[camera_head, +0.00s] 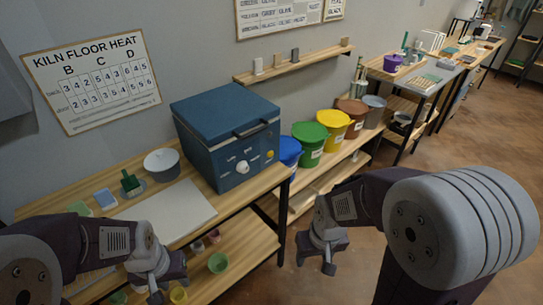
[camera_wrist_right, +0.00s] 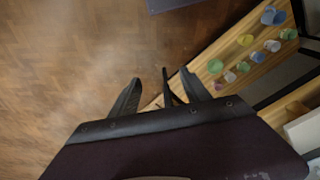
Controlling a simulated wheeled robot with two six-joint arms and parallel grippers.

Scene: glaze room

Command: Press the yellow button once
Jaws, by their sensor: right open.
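The yellow button (camera_head: 270,154) is a small round spot on the front of a blue box-shaped kiln (camera_head: 225,125), to the right of a white knob (camera_head: 243,167). The kiln stands on the wooden bench, and nothing covers the button. My left gripper (camera_head: 168,288) is low in front of the bench, apart from the kiln; its fingers look spread and empty. My right gripper (camera_head: 316,266) is open and empty, in front of and below the button, over the floor. Its spread fingers also show in the right wrist view (camera_wrist_right: 158,88). The button is not visible there.
Colored buckets, including a yellow one (camera_head: 334,125), stand right of the kiln. Small cups (camera_wrist_right: 245,40) sit on a lower shelf. The brown floor (camera_head: 425,155) on the right is clear.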

